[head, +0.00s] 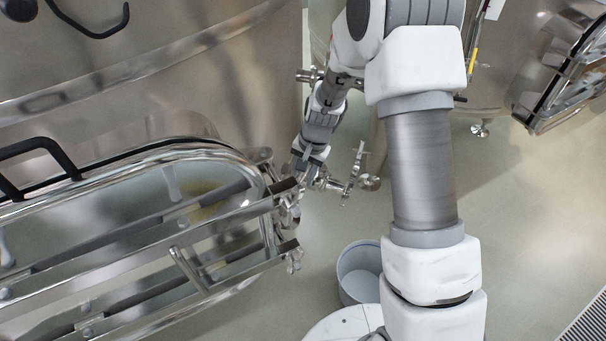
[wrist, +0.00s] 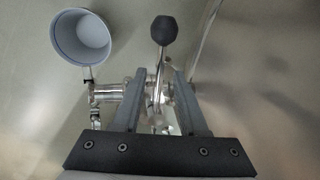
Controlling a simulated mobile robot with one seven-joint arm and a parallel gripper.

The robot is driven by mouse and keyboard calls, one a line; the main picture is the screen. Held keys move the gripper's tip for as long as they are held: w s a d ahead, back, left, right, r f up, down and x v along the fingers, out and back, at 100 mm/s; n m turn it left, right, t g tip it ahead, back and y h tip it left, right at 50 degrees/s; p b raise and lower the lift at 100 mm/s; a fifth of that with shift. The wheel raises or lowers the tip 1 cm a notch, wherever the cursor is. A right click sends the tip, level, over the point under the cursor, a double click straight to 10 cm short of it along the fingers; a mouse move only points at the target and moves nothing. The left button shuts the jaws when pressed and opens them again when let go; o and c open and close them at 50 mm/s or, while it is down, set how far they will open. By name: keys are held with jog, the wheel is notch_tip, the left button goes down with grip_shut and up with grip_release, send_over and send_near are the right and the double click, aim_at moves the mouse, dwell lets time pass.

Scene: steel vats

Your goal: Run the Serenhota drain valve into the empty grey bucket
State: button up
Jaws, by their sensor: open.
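The steel drain valve (head: 334,184) sticks out low beside the big vat at the left. In the wrist view the valve body (wrist: 108,93) shows with a lever ending in a black ball knob (wrist: 164,30). My gripper (wrist: 157,76) is open, with one finger on each side of the lever; I cannot tell whether either touches it. In the head view my gripper (head: 304,172) is at the valve, its fingertips partly hidden. The grey bucket (head: 345,278) stands on the floor below the valve, partly hidden by my body. In the wrist view the bucket (wrist: 80,62) looks empty inside. No vat name is readable.
The left vat (head: 235,70) has an open oval steel hatch frame (head: 215,150) jutting out close to my gripper. Another vat (head: 510,60) stands at the upper right. The floor (head: 530,210) at the right is clear, with a drain grate (head: 585,325) at the corner.

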grip_shut()
dwell(1.4)
